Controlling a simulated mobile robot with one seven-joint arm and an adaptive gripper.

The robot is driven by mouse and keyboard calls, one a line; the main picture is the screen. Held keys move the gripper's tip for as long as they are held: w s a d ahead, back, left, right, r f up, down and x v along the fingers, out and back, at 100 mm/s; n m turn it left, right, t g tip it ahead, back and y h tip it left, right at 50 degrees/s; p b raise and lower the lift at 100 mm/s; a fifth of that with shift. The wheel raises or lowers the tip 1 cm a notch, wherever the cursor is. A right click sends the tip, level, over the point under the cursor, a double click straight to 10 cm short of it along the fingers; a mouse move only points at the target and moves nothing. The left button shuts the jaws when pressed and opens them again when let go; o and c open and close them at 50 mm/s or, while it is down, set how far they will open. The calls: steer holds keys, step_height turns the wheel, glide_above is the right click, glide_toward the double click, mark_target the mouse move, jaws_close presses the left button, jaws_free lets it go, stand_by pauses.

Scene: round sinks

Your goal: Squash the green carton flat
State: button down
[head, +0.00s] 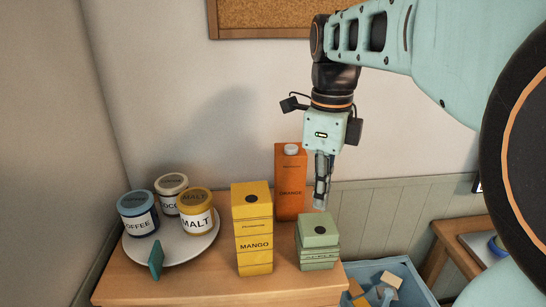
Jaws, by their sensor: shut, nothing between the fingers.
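The green carton (318,243) stands upright at the right front of the wooden table top. It is much shorter than the cartons beside it, with creased folds around its lower sides and a dark round spot on its flat top. My gripper (320,205) points straight down with its fingers shut and empty. Its fingertips are just above or slightly behind the back edge of the green carton's top. I cannot tell the exact gap.
A yellow mango carton (253,230) stands close left, and a tall orange carton (290,182) stands behind. A round tray (178,252) with three jars is at left. A blue bin (408,278) with blocks sits right of the table (210,288).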

step_height(320, 180, up, 6)
steer(key=p, duration=0.4)
steer(key=shift+p, duration=0.35)
steer(key=shift+d+f, duration=0.1)
